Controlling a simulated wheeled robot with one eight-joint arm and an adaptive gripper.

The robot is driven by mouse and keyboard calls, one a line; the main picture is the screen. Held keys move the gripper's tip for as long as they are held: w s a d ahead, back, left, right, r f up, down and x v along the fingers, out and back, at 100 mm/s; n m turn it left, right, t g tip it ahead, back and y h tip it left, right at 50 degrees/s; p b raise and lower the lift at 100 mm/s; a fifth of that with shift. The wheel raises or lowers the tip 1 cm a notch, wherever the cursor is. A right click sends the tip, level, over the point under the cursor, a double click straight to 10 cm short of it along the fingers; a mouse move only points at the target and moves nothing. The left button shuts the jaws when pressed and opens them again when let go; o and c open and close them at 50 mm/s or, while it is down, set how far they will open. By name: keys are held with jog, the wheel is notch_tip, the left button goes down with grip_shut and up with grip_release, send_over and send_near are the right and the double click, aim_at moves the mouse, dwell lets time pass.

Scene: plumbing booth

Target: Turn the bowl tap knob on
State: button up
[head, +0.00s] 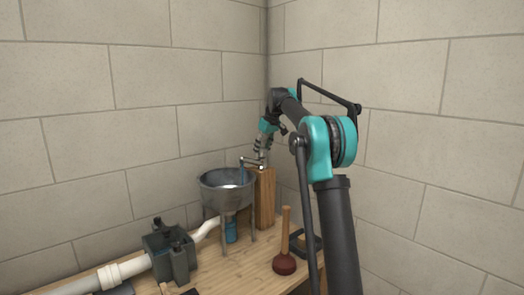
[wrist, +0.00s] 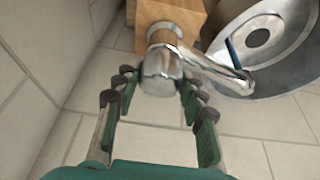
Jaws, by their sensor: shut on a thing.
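The bowl tap is a chrome fitting on a wooden post (head: 265,198), with its spout (wrist: 215,70) reaching over the metal bowl (head: 226,196). The tap knob (wrist: 160,72) is a shiny rounded end between my fingers in the wrist view. My gripper (wrist: 158,84) is shut on the knob, one finger on each side. In the head view my gripper (head: 263,154) is at the top of the post, too small to show its fingers clearly. A blue streak (head: 242,173), looking like water, hangs from the spout into the bowl; it also shows in the wrist view (wrist: 235,52).
The bowl stands on legs on a wooden bench (head: 225,274). A plunger (head: 284,262) stands in front of the post, beside a dark object (head: 307,243). A grey vise-like block (head: 170,250) and white pipe (head: 130,268) lie at left. Block walls close off the corner behind.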

aim_at(263, 147)
jog(key=n+g+y, duration=0.1)
jog(key=n, duration=0.3)
jog(key=shift+n+g+y, duration=0.4)
jog(key=shift+n+g, duration=0.3)
jog(key=shift+n, duration=0.9)
jog(key=o, duration=1.2)
jog(key=shift+c, duration=0.2)
jog(key=v, duration=0.6)
jog(key=shift+d+r, duration=0.1)
jog(key=shift+r, duration=0.15)
jog(key=shift+s+d+r, duration=0.1)
jog(key=shift+d+r, duration=0.1)
jog(key=shift+r, duration=0.25)
